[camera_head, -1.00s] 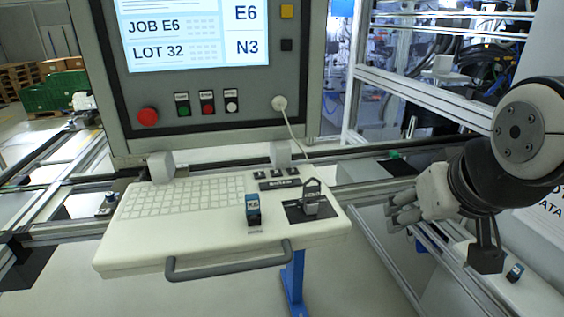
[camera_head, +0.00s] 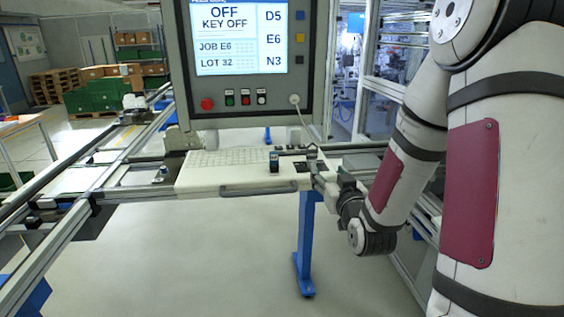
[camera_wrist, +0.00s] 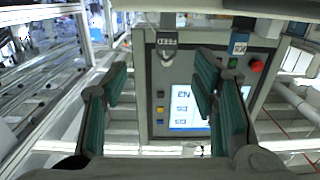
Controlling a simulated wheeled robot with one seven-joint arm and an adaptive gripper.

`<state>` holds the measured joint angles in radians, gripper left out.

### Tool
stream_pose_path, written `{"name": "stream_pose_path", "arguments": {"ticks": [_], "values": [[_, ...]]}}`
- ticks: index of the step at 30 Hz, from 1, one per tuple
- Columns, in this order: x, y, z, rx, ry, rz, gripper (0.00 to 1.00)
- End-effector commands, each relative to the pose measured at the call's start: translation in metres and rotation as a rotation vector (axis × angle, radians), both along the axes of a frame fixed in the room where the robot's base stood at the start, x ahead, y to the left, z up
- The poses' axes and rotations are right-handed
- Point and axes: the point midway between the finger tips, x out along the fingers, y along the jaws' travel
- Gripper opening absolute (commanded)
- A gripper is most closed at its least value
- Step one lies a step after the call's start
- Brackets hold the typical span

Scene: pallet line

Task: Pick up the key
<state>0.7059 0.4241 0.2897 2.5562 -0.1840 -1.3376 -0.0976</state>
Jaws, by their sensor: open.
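A small upright block with a blue top and dark body (camera_head: 274,161) stands on the white keyboard shelf (camera_head: 215,180); I cannot tell whether it is the key. In the wrist view a similar blue-and-white tagged piece (camera_wrist: 238,44) shows beyond the right finger. A grey piece with a tag reading FEED (camera_wrist: 166,46) shows between and beyond the fingers. My gripper (camera_head: 322,178) is at the right end of the shelf, partly covering the dark plate there. In the wrist view my gripper (camera_wrist: 160,88) has its green-padded fingers wide apart, with nothing between them.
The operator panel (camera_head: 245,98) stands behind the shelf, its screen (camera_head: 238,36) reading KEY OFF. A red button (camera_head: 207,104) and several small buttons sit below the screen. A white cable (camera_head: 300,118) hangs from the panel. Metal rails (camera_head: 110,185) run at the left.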

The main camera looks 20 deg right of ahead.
Motion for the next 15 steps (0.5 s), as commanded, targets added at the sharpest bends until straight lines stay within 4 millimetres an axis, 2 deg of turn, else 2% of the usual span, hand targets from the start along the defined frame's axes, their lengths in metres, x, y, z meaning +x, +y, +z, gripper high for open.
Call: {"name": "stream_pose_path", "arguments": {"ticks": [5, 15], "values": [[0.001, -0.007, 0.000, 0.004, -0.042, -0.014, 0.53], [0.034, -0.015, -0.002, 0.000, -0.045, -0.013, 0.53]]}}
